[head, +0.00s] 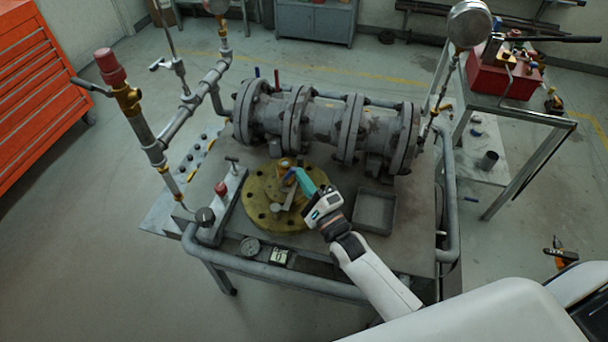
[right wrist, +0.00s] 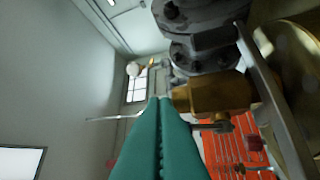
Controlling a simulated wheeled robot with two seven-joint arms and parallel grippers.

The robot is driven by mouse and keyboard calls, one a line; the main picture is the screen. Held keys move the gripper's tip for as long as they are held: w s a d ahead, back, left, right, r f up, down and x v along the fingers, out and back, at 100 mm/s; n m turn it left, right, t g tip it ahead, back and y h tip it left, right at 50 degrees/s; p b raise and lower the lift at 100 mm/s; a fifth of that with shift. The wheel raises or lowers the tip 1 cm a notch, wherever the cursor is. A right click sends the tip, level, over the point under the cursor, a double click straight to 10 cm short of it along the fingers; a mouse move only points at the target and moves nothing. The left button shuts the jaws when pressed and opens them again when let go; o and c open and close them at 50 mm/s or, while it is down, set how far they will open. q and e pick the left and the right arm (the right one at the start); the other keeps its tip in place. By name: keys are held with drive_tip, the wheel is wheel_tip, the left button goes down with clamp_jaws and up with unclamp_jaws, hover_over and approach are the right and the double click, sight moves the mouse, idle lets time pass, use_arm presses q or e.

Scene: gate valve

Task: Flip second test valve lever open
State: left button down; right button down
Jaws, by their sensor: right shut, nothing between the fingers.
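My right gripper (head: 300,174) has teal fingers and reaches over the yellow round flange (head: 262,214) on the bench. The fingers are together and empty. In the right wrist view the closed fingertips (right wrist: 166,100) are beside a brass valve body (right wrist: 222,93); whether they touch it I cannot tell. A small brass fitting with a blue part (head: 287,174) shows by the fingertips in the head view. A flat grey bar (right wrist: 268,85) runs beside the brass body; I cannot tell whether it is the valve's lever. My left gripper is out of view.
A large grey flanged pipe assembly (head: 322,122) lies behind the gripper. A grey open tray (head: 375,212) is to its right. A tall pipe with a red cap (head: 111,68) stands at left. A red toolbox (head: 497,80) sits on a side table.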

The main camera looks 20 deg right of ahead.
drive_tip(key=p, duration=0.1)
drive_tip(key=a+r+n+g+p, duration=0.1)
drive_tip(key=shift+w+r+p, duration=0.2)
drive_tip(key=shift+w+p, duration=0.05)
drive_tip(key=shift+p, duration=0.05)
drive_tip(key=shift+w+a+r, duration=0.2)
drive_tip(key=shift+a, duration=0.05)
idle(0.3)
drive_tip(key=shift+w, duration=0.1)
